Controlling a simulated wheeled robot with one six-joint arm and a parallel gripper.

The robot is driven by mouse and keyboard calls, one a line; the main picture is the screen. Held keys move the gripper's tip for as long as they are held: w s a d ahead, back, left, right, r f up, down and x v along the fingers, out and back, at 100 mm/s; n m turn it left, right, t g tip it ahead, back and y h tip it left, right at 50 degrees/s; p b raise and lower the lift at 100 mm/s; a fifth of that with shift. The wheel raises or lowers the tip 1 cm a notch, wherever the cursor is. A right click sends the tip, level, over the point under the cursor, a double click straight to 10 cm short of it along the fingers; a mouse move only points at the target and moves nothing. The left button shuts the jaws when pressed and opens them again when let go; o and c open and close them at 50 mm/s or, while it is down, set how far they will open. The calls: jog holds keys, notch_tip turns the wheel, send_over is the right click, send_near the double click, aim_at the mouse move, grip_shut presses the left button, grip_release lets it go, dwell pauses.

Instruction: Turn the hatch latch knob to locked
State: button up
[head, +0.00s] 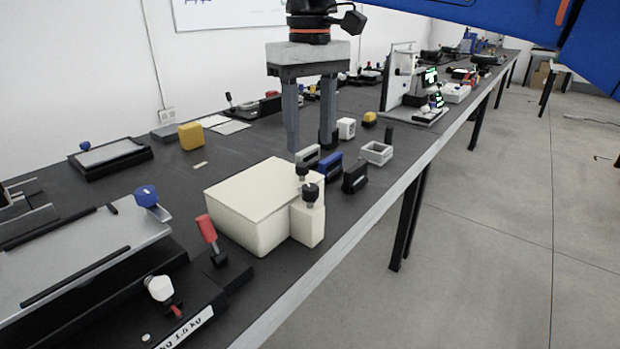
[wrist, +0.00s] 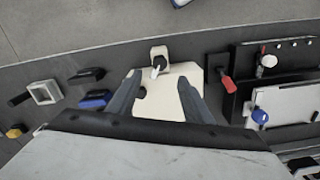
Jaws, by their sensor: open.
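A cream box (head: 250,198) stands near the front edge of the bench, with a small cream block (head: 308,223) on its side. A black knob (head: 310,193) sits upright on the block; a second black knob (head: 302,170) sits just behind it. I cannot tell from markings which one is the hatch latch knob or how it is set. My gripper (head: 310,148) points down, open and empty, above the far part of the box.
Dark and blue blocks (head: 329,165) and a white open frame (head: 376,153) stand right of the box. A red-handled lever (head: 207,230) and a fixture with a metal plate (head: 75,255) stand to the left. The bench's front edge is close.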

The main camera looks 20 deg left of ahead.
aim_at(310, 187)
notch_tip(310, 187, down, 10)
jog(key=shift+r, duration=0.15)
dwell(0.3)
jog(key=c, duration=1.1)
jog(key=shift+o, duration=0.2)
jog(key=shift+n, duration=2.9)
